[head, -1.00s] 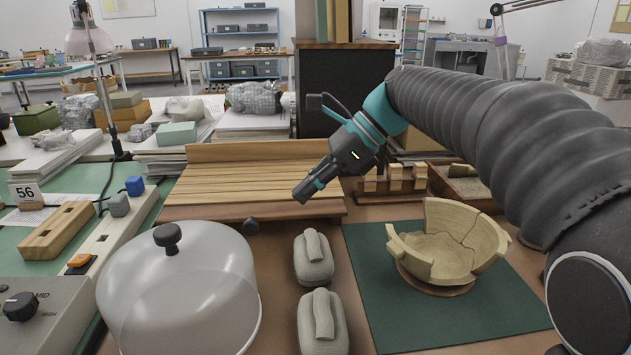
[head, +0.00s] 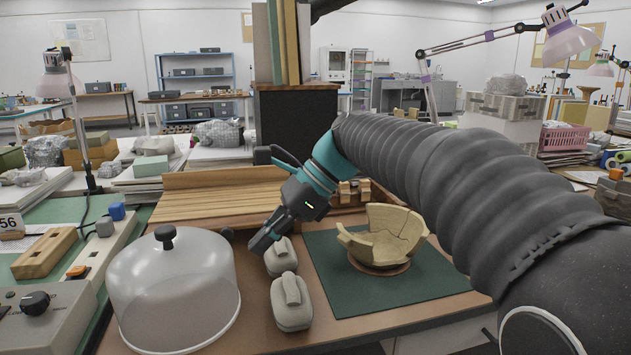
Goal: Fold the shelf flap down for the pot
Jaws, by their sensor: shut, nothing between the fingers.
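A slatted wooden panel (head: 205,203) lies nearly flat at the back of the bench, with a raised board along its far edge; I cannot tell for certain that it is the shelf flap. A small dark knob (head: 227,233) shows at its front edge. My gripper (head: 261,244) is shut and empty, pointing down and left, in front of the panel's right part. Its tip appears just left of the farther grey bag; I cannot tell whether they touch. The pot (head: 381,240), a partly assembled tan bowl with visible cracks, sits on a round brown base on the green mat (head: 350,290).
A clear dome (head: 175,290) with a dark knob stands at the front left. Two grey bags, one farther (head: 281,262) and one nearer (head: 292,310), lie between dome and mat. A dark cabinet (head: 293,120) with upright boards stands behind the panel. The mat's front is clear.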

